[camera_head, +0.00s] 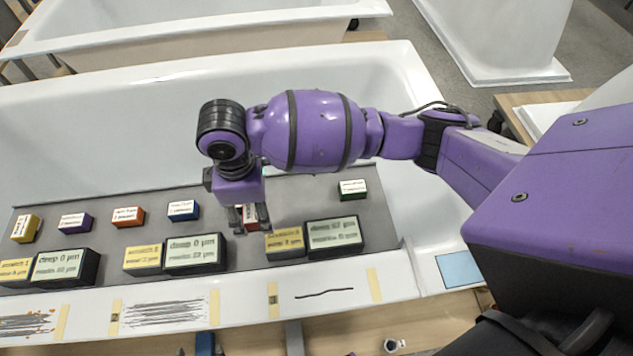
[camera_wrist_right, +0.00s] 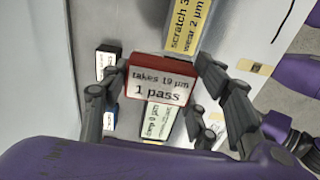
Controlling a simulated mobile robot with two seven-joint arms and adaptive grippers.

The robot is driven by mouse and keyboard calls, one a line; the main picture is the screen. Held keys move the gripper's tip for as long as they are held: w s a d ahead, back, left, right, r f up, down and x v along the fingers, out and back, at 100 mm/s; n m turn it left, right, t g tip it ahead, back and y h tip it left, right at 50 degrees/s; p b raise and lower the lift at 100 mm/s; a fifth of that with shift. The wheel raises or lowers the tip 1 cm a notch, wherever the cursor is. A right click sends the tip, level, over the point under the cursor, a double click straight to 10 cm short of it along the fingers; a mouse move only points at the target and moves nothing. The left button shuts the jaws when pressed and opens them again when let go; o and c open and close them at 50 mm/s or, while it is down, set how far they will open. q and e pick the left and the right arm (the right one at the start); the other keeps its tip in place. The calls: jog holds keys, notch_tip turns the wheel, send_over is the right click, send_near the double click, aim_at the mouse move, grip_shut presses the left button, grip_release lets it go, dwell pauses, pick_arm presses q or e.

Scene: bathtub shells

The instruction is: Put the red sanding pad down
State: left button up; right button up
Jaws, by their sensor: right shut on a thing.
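The red sanding pad (camera_wrist_right: 165,68) has a white label reading "takes 19 µm 1 pass" in the right wrist view. My right gripper (camera_wrist_right: 160,100) is shut on it, one finger on either side. In the head view my right gripper (camera_head: 250,226) points down over the grey board, and the red pad (camera_head: 249,213) shows partly between its fingers. I cannot tell whether the pad touches the board. My left gripper is not in view.
The grey board (camera_head: 300,205) lies across the white bathtub (camera_head: 396,80). Yellow (camera_head: 25,229), purple (camera_head: 75,222), orange-red (camera_head: 127,216), blue (camera_head: 183,210) and green (camera_head: 352,189) pads stand on it. Larger yellow (camera_head: 284,243) and black (camera_head: 333,236) labelled blocks line the front. Scratch samples mark the near rim.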

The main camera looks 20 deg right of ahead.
jog(key=w+d+f, duration=0.3)
jog(key=w+d, duration=0.1)
jog(key=d, duration=0.3)
send_over(297, 201)
jog(key=f, duration=0.3)
jog(key=a+f, duration=0.1)
jog(key=f, duration=0.1)
jog(key=shift+s+f+b, duration=0.1)
jog(key=shift+s+b, duration=0.1)
jog(key=shift+b, duration=0.15)
jog(key=shift+w+d+f, duration=0.15)
jog(key=shift+d+f, duration=0.2)
jog(key=f, duration=0.3)
jog(key=shift+w+d+f, duration=0.1)
jog(key=shift+d+f, duration=0.1)
jog(key=shift+d, duration=0.05)
jog(key=shift+f, duration=0.15)
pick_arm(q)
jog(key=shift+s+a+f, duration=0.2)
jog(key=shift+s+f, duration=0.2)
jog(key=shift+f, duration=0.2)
